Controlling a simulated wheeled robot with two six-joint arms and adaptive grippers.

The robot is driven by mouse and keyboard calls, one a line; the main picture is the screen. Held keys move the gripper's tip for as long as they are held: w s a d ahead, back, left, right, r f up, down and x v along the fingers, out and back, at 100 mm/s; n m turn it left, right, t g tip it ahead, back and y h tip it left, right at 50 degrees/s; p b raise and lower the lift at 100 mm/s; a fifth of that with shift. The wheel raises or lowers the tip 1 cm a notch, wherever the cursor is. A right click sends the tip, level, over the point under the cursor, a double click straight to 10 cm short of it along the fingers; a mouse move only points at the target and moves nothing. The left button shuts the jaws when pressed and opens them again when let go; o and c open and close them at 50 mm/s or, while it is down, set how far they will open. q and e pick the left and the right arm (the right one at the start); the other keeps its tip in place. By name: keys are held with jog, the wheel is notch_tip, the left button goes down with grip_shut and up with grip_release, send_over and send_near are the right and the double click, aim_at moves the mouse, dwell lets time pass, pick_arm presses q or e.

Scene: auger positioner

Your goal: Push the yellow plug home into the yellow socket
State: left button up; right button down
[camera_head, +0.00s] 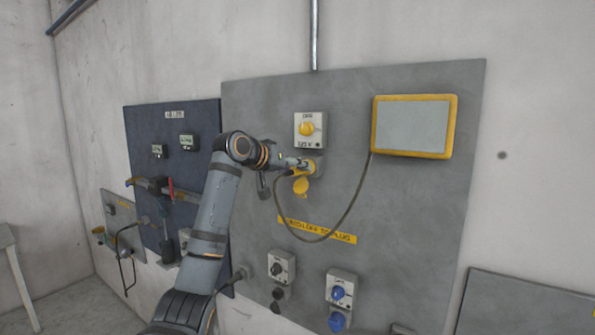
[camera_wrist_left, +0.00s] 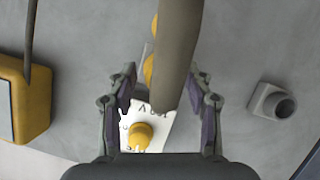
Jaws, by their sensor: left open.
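The yellow socket (camera_head: 311,166) is on the grey panel, below a white box with a yellow knob (camera_head: 307,128). Its yellow round cover (camera_head: 301,187) hangs below it. My left gripper (camera_head: 303,163) is right in front of the socket. In the left wrist view my left gripper (camera_wrist_left: 162,85) has its two fingers apart, one on each side of a thick olive-grey cable (camera_wrist_left: 178,50). The cable partly hides yellow parts (camera_wrist_left: 149,70) of the socket. The plug's yellow body is not clearly distinguishable, and I cannot tell how deep it sits. My right gripper is not in view.
The cable (camera_head: 327,236) loops below the gripper and up to a yellow-framed screen (camera_head: 413,125). Black (camera_head: 281,266) and blue (camera_head: 340,290) socket boxes sit lower on the panel. A dark panel with levers (camera_head: 170,150) is to the left. A grey fitting (camera_wrist_left: 272,102) protrudes beside the gripper.

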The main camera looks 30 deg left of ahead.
pick_arm(q)
jog(key=v, duration=1.1)
jog(key=shift+w+d, duration=0.1)
